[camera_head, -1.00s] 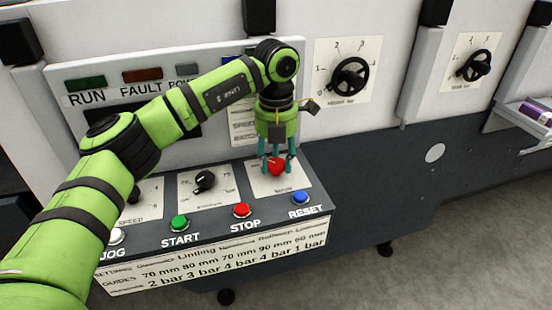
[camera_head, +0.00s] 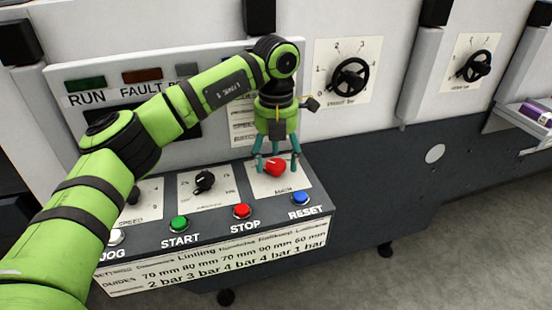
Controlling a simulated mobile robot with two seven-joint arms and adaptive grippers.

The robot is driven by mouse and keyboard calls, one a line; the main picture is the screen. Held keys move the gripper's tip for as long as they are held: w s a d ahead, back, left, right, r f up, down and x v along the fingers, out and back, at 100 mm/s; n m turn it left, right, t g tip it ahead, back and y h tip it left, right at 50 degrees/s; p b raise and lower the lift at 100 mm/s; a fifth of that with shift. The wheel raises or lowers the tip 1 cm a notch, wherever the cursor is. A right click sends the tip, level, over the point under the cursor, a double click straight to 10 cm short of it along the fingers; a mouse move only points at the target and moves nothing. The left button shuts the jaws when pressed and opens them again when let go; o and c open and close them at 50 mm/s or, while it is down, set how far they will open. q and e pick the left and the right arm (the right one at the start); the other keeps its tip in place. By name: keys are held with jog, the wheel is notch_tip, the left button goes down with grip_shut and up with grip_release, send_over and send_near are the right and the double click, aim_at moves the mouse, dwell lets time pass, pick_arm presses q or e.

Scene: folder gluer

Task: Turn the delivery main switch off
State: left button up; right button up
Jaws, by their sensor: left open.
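The red main switch knob (camera_head: 274,168) sits on a pale plate (camera_head: 288,184) at the right of the sloped control panel. My left gripper (camera_head: 276,166) comes down from above with its teal fingers spread around the knob. It is open, and I cannot tell whether any finger touches the knob. The label under the knob is too small to read surely. My right gripper is not in view.
Close in front of the knob are the green START (camera_head: 179,223), red STOP (camera_head: 241,211) and blue RESET (camera_head: 300,198) buttons. A black knob (camera_head: 204,181) stands to the left. Black handwheels (camera_head: 350,77) are on the wall behind. Grey floor is free at the right.

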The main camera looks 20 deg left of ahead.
aim_at(276, 164)
pick_arm(q)
notch_tip(276, 164, up, 11)
dwell(0.3)
dwell(0.4)
